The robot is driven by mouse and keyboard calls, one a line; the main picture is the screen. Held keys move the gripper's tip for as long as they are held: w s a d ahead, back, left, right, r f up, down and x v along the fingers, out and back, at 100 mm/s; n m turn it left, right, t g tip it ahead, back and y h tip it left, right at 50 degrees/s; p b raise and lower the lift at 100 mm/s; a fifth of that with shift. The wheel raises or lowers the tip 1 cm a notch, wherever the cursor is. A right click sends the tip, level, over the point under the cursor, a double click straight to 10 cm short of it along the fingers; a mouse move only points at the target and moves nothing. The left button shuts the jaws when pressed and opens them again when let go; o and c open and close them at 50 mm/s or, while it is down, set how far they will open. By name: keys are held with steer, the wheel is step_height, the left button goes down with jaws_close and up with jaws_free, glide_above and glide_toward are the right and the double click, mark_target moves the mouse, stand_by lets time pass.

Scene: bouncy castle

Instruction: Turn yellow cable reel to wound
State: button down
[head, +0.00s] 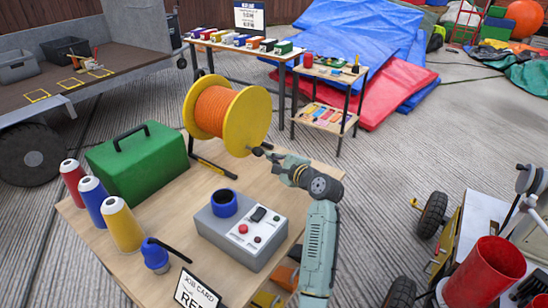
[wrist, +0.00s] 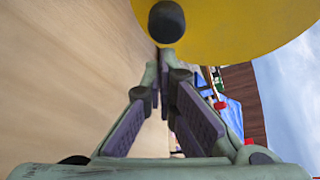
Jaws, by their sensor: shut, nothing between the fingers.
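The yellow cable reel (head: 258,112), wound with orange cable (head: 212,108), stands at the far side of the wooden table. Its yellow side disc (wrist: 235,25) fills the top of the wrist view. A black crank knob (head: 257,151) sits low on the disc; in the wrist view the knob (wrist: 166,22) lies just beyond my fingertips. My gripper (head: 272,155) is shut with nothing held, its fingertips close to the knob. In the wrist view my gripper's fingers (wrist: 165,62) meet just below it. I cannot tell whether they touch it.
On the table (head: 180,235) stand a green toolbox (head: 138,165), several thread cones (head: 122,225), a grey control box (head: 240,232), a blue oiler (head: 155,256) and a job card (head: 198,290). A shelf stand (head: 335,75) is behind.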

steer(key=shift+r, duration=0.1)
steer(key=shift+s+a+p, duration=0.1)
steer(key=shift+p, duration=0.5)
steer(key=shift+s+m+p, duration=0.1)
steer(key=shift+m+p, duration=0.2)
steer(key=shift+p, duration=0.05)
steer(key=shift+s+a+g+p, duration=0.2)
steer(key=shift+g+p, duration=0.1)
steer(key=shift+p, duration=0.75)
steer(key=shift+s+a+r+m+p, duration=0.15)
steer(key=shift+m+p, duration=0.15)
steer(key=shift+p, duration=0.3)
